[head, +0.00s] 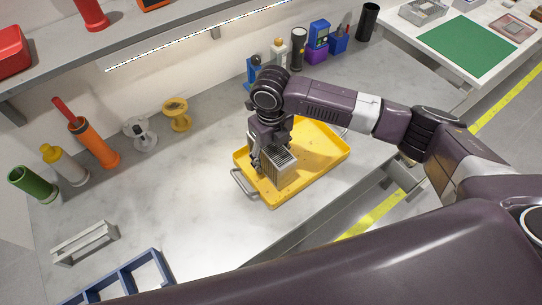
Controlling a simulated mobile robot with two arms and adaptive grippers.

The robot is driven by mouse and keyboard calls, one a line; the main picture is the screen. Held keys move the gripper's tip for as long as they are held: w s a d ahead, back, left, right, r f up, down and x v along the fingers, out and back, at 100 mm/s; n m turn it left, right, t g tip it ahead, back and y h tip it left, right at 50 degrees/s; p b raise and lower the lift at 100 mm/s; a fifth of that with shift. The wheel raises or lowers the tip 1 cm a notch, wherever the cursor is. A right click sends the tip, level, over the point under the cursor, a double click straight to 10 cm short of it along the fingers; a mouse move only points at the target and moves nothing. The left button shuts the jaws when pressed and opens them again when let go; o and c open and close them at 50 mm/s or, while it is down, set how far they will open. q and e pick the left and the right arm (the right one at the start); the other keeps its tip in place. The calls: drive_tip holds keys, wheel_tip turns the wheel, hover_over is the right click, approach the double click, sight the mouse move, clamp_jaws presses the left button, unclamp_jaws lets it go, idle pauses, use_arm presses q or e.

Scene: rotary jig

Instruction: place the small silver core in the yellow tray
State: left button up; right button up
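The small silver core (281,168) is a grey block with ribs or fins on its top. It appears over or in the left part of the yellow tray (325,158); whether it rests on the tray floor cannot be told. My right gripper (268,160) comes down from above over the tray, with its fingers at the core's back and left sides. The fingers are partly hidden, so whether they grip the core is unclear. My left gripper is out of view.
The tray has metal handles and lies on the pale bench near its front edge. Spools (177,114), an orange cylinder (95,145) and other items line the back. A grey slotted holder (85,243) and a blue divided frame (128,284) lie at left. The bench left of the tray is clear.

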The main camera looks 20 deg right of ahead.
sight(271, 146)
wheel_tip(271, 146, up, 11)
drive_tip(key=b, duration=0.2)
drive_tip(key=shift+f+b, duration=0.15)
drive_tip(key=shift+b, duration=0.2)
drive_tip(key=shift+r, duration=0.6)
